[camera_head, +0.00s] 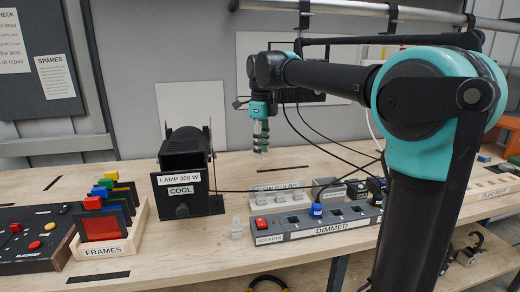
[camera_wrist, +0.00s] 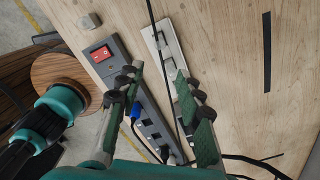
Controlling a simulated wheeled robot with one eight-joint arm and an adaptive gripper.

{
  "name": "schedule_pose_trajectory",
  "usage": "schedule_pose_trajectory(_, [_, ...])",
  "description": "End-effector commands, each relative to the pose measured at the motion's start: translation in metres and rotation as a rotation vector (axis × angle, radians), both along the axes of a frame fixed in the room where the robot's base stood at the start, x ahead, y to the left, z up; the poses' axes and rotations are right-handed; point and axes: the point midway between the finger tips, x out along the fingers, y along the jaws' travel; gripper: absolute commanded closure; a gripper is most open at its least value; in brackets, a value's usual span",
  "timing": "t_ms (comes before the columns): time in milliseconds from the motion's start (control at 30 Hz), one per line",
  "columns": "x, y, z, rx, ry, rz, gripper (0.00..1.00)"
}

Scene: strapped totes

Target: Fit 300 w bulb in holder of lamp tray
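The black lamp (camera_head: 183,155), labelled "LAMP 300 W" and "COOL", stands left of centre in the head view. A knobbed black front (camera_head: 182,209) sits low on it; I cannot tell whether this is the lamp tray, and no bulb holder shows. A pale bulb rack (camera_head: 262,200), its label partly hidden, stands behind the dimmer strip; it also shows in the wrist view (camera_wrist: 160,42). A small pale piece (camera_head: 237,228), possibly a bulb, stands alone left of the strip. My gripper (camera_head: 261,147) hangs above the rack area, fingers apart and empty in the wrist view (camera_wrist: 158,105).
A frames rack (camera_head: 112,238) and a black control panel (camera_head: 30,238) stand left. Bare bench lies in front of the lamp and strip.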

Motion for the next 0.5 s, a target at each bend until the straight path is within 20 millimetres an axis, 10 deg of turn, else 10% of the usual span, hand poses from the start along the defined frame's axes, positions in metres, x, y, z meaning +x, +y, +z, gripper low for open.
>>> schedule_pose_trajectory(500, [0.000, 0.001, -0.070, -0.001, 0.001, -0.008, 0.64])
